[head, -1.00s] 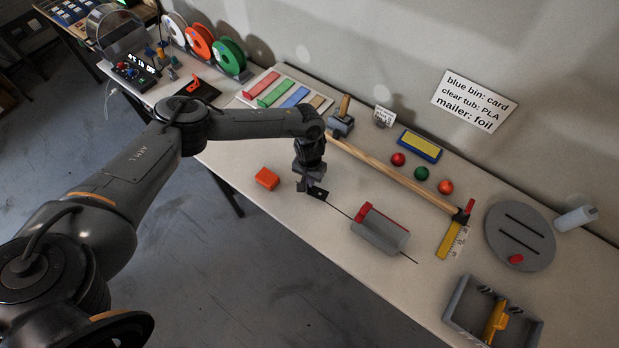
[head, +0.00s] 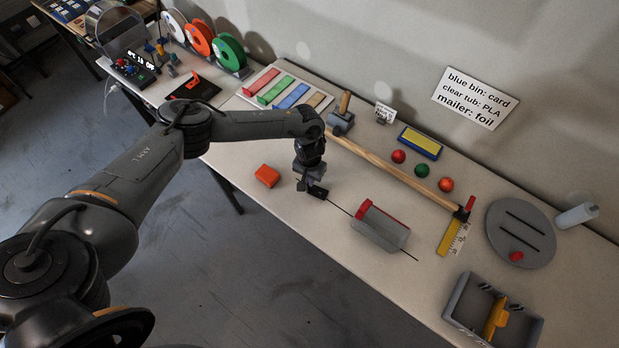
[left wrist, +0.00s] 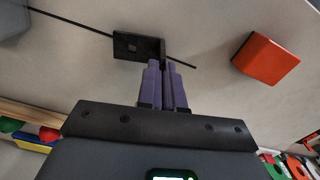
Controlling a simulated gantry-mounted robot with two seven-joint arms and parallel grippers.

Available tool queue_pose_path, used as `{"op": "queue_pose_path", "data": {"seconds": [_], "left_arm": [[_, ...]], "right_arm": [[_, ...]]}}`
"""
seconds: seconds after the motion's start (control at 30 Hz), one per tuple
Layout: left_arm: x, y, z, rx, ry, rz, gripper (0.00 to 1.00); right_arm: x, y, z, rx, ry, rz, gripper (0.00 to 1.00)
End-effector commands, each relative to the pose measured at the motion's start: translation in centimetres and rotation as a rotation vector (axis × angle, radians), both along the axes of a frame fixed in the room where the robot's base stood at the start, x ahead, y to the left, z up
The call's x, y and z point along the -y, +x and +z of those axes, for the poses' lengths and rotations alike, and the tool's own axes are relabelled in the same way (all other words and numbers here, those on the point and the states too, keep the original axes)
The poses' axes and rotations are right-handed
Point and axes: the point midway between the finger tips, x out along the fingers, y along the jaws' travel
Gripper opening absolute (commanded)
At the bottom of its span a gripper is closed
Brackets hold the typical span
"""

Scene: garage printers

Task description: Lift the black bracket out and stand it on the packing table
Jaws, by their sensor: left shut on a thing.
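The black bracket (head: 318,192) is a small dark L-shaped piece at the fingertips of my left gripper (head: 306,184), near the table's front edge. In the left wrist view, the bracket (left wrist: 132,46) shows a flat plate with a hole and an upright flange. The purple fingers of my left gripper (left wrist: 164,72) are shut on the flange. Whether the bracket touches the table is hard to tell. The packing table (head: 345,265) is the long pale surface beneath. My right gripper is not in view.
An orange block (head: 267,175) lies left of my gripper. A wooden stick (head: 395,175) lies behind. A grey tray (head: 462,303) stands at front right.

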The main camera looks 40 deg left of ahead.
Motion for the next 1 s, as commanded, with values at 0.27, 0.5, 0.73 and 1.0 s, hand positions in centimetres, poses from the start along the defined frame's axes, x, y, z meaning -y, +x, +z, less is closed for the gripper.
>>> {"op": "queue_pose_path", "data": {"seconds": [0.27,0.5,0.73,1.0], "left_arm": [[0.02,0.02,-0.35,0.0,0.0,0.0,0.0],[0.04,0.02,-0.63,0.0,0.0,0.0,0.0],[0.03,0.02,-0.75,0.0,0.0,0.0,0.2],[0.02,0.02,-0.75,0.0,0.0,0.0,0.36]], "right_arm": [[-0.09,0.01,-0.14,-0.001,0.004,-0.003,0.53],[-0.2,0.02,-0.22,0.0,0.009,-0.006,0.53],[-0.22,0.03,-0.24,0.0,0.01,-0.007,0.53],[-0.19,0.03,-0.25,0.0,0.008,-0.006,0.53]]}}
